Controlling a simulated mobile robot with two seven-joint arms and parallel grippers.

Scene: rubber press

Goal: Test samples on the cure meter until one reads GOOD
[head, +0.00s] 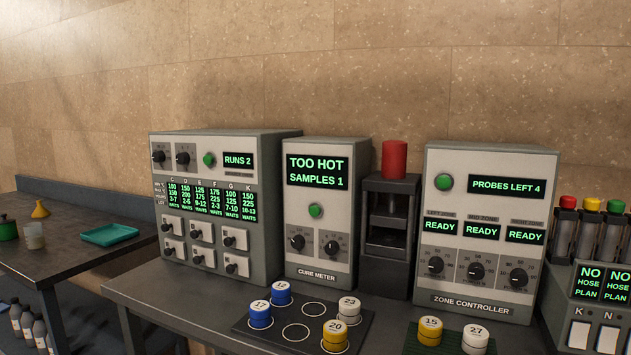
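The cure meter (318,215) stands on the bench in the middle of the head view. Its display (317,170) reads "TOO HOT" and "SAMPLES 1". It has a green button (315,211) and two black dials. On a dark mat in front sit round sample pucks: a blue one marked 12 (281,292), a blue one marked 17 (260,314), a white one marked 23 (348,309) and a yellow one marked 20 (335,335). Two circles on the mat are empty. Neither of my grippers shows in this view.
Left of the meter is a panel (225,150) reading "RUNS 2". Right are a press with a red cylinder (394,160) and a zone controller (490,270) showing three READY displays. Yellow puck 15 (429,330) and white puck 27 (475,338) sit front right. A teal tray (109,235) lies on the left table.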

